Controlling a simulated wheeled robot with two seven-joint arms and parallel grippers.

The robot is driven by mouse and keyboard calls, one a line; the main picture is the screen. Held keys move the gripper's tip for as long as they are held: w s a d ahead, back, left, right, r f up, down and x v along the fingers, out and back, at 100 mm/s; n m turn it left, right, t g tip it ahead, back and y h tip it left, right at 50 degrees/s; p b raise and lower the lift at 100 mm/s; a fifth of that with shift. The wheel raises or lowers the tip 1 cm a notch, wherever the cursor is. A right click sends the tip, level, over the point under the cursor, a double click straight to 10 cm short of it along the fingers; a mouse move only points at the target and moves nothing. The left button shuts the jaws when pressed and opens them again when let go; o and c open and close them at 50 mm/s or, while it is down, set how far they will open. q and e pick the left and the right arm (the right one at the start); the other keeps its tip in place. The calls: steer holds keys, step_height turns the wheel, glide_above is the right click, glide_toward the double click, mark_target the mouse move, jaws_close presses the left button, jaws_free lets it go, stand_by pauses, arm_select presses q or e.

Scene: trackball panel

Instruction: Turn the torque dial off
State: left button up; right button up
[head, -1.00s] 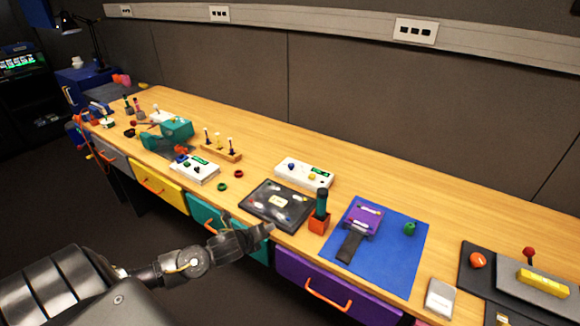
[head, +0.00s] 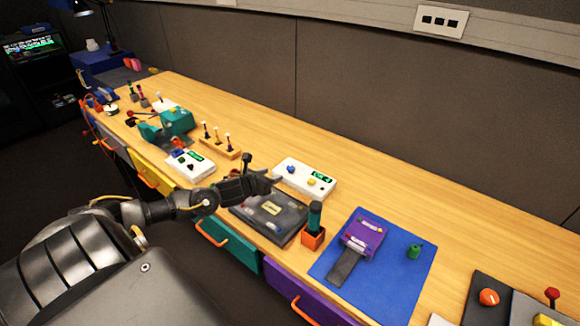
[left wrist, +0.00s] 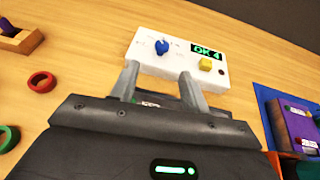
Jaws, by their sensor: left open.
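A white control box (head: 320,188) stands on the workbench in the head view, with a blue dial (head: 291,170), a yellow knob (head: 311,182) and a green-lit display. The box (left wrist: 183,70) also fills the upper middle of the left wrist view, with the blue dial (left wrist: 162,47) left of the display. The dial's lettering is too small to read. My left gripper (head: 272,179) is open and empty, just left of the box. In the left wrist view its two fingers (left wrist: 160,70) point at the box's near edge, apart from the dial. My right gripper is not in view.
Another white box (head: 203,170) and a wooden peg rack (head: 232,153) stand to the left. The bench behind the control box is clear.

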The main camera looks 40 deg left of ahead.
mark_target(290, 168)
arm_select(q)
steer(key=w, duration=0.2)
steer(key=shift+w+d+f+p, duration=0.1)
steer(key=shift+w+f+p, duration=0.2)
steer(key=shift+w+p, duration=0.1)
steer(key=x, duration=0.6)
steer(key=shift+s+f+p, duration=0.1)
steer(key=shift+p, duration=0.2)
steer(key=shift+w+f, duration=0.3)
steer(key=shift+w, duration=0.35)
steer(key=shift+w+f, duration=0.15)
steer(key=shift+w, duration=0.1)
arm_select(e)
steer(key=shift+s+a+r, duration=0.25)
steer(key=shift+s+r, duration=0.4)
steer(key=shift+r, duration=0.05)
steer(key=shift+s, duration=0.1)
arm_select(q)
steer(key=c, duration=0.9)
steer(key=shift+c, duration=0.2)
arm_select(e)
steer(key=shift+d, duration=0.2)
